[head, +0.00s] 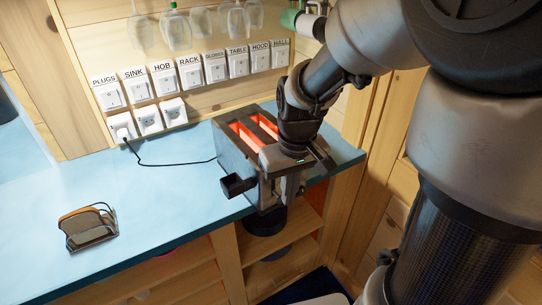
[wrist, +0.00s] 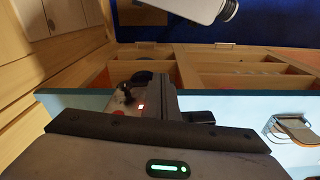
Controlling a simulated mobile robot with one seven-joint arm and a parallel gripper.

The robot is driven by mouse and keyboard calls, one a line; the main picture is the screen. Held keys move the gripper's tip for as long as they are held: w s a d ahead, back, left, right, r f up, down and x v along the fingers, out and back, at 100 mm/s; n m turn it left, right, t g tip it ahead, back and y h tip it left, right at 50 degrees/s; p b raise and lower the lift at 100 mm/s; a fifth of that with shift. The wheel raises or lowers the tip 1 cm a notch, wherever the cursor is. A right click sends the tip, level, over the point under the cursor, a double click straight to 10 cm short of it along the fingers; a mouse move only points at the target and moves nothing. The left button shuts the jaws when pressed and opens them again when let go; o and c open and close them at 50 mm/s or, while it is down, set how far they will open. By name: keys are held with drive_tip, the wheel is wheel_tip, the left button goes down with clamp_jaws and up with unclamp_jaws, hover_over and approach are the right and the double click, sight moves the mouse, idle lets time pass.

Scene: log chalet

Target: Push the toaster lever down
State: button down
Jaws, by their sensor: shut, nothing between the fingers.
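The metal toaster (head: 230,148) stands near the front edge of the blue counter, and its two slots glow orange-red. A black block (head: 237,185), which looks like its lever, sticks out low at the front. My gripper (head: 272,195) is shut and empty, pointing down right in front of the toaster, just right of the black block. I cannot tell whether they touch. My gripper and wrist hide part of the toaster's front. In the wrist view the black block (wrist: 200,117) shows beside my gripper (wrist: 163,92), with a small lit red light to its left.
A toast rack (head: 90,228) with bread stands at the counter's front left. A black cable (head: 165,164) runs from the toaster to wall sockets below labelled switches (head: 162,80). Glasses hang above. Open shelves (head: 285,262) lie below the counter. The counter's left middle is clear.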

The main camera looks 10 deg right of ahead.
drive_tip(key=shift+s+d+r, duration=0.1)
drive_tip(key=shift+s, duration=0.25)
wheel_tip(320, 180, up, 17)
drive_tip(key=s+p, duration=0.1)
drive_tip(key=p, duration=0.1)
drive_tip(key=shift+s+r, duration=0.2)
drive_tip(key=shift+s, duration=0.15)
drive_tip(key=shift+d, duration=0.15)
drive_tip(key=shift+r, duration=0.1)
drive_tip(key=s+r+m+t+p, duration=0.2)
drive_tip(key=s+t+p, duration=0.1)
drive_tip(key=s, duration=0.5)
drive_tip(key=shift+a+r+t+p, duration=0.25)
drive_tip(key=shift+a+t+p, duration=0.15)
drive_tip(key=shift+t, duration=0.3)
